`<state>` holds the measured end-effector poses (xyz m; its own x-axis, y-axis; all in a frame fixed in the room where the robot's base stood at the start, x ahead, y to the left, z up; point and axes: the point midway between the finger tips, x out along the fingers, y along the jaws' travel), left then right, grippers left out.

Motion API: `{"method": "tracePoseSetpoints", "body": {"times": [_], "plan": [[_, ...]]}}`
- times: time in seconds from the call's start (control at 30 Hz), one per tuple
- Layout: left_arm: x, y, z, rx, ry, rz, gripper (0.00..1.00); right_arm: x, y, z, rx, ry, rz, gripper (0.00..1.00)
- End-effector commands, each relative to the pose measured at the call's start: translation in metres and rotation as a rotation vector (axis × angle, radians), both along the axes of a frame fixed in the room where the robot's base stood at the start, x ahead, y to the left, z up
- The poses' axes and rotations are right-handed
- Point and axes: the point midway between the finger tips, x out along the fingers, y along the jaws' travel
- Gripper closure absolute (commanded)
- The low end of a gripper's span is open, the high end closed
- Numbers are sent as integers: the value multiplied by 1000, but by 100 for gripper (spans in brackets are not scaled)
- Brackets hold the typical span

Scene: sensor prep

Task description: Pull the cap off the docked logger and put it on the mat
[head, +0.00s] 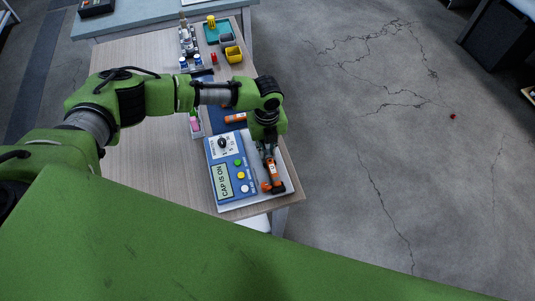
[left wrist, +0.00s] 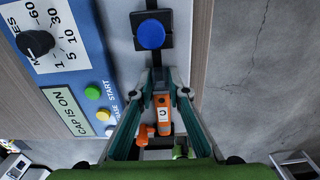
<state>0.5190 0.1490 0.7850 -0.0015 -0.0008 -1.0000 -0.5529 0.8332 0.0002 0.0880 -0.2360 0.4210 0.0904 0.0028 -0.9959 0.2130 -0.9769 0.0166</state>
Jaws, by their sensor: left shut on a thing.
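The docked logger (head: 271,174) is an orange stick in a black holder on the right side of the blue and white dock unit (head: 222,152). Its orange body also shows in the left wrist view (left wrist: 163,115). My left gripper (head: 268,152) reaches down over the logger's far end, its fingers (left wrist: 160,88) shut around that end. The cap between them is mostly hidden. The unit's display (left wrist: 68,108) reads CAP IS ON. A dark blue mat (head: 217,126) lies beyond the unit, partly behind my arm. My right gripper is not in view.
Another orange piece (head: 236,117) lies by the mat. A blue round button (left wrist: 151,34) sits on a black square past my fingertips. The table's right edge is close.

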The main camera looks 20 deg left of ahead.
Motion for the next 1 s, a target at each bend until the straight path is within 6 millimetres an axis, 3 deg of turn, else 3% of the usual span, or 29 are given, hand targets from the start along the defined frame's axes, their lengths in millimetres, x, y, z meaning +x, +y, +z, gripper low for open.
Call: {"method": "tracePoseSetpoints", "body": {"times": [1.0], "plan": [[14, 10, 0, 2, -2, 2, 96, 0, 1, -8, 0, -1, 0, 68]]}}
